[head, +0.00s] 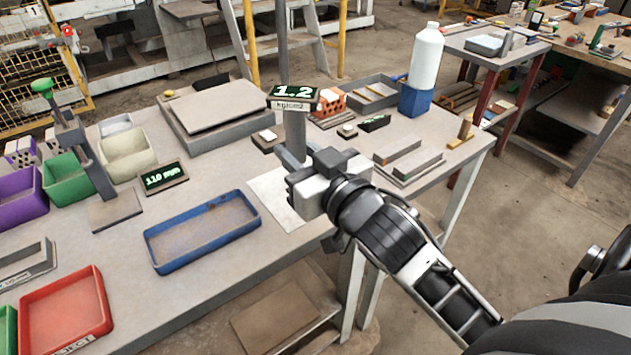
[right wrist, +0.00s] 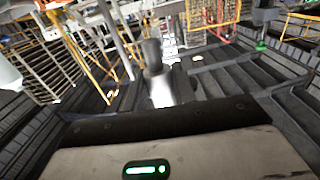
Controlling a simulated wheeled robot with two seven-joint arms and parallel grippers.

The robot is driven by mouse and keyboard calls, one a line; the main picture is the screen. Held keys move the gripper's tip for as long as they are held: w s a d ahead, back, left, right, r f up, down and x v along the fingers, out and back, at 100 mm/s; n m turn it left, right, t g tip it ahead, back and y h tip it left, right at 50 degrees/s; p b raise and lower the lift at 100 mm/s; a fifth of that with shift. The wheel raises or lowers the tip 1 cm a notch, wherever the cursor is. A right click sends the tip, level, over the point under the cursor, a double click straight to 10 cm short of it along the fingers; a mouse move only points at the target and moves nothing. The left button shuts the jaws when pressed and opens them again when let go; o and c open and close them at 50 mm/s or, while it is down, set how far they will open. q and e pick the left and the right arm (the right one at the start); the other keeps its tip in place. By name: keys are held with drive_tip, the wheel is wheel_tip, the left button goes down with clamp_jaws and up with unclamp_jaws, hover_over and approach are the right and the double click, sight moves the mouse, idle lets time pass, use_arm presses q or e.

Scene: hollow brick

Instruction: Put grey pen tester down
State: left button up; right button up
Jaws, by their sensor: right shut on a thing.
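The grey pen tester (head: 295,130) is an upright grey post under a dark display reading 1.2 kg/cm2. My right gripper (head: 305,180) is shut on it near its lower part, over the table's front edge area. A pale square pad (head: 270,193) lies on the table just below and left of the gripper. Whether the tester's foot touches the table is hidden by the gripper. In the right wrist view a grey cylindrical part (right wrist: 154,58) stands ahead of the palm, between the dark ribbed fingers. My left gripper is not in view.
A blue tray (head: 203,230) lies left of the gripper, a red tray (head: 66,310) further left. A stand with a green knob (head: 75,140) is behind. Grey bars (head: 405,158), a white bottle (head: 426,58) on a blue block and a orange brick (head: 330,108) stand to the right and behind.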

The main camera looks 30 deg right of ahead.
drive_tip(key=w+d+f, duration=0.2)
drive_tip(key=d, duration=0.1)
drive_tip(key=w+d+f, duration=0.2)
drive_tip(key=d+f, duration=0.1)
drive_tip(key=w+d+f, duration=0.2)
drive_tip(key=d+f, duration=0.1)
drive_tip(key=d, duration=0.1)
drive_tip(key=shift+f, duration=0.15)
drive_tip(key=shift+d+f+b, duration=0.15)
drive_tip(key=shift+f+b, duration=0.05)
drive_tip(key=shift+f, duration=0.75)
drive_tip(key=shift+d+f+b, duration=0.1)
drive_tip(key=shift+f+b, duration=0.1)
drive_tip(key=shift+f, duration=0.75)
drive_tip(key=shift+f, duration=0.1)
drive_tip(key=o, duration=0.9)
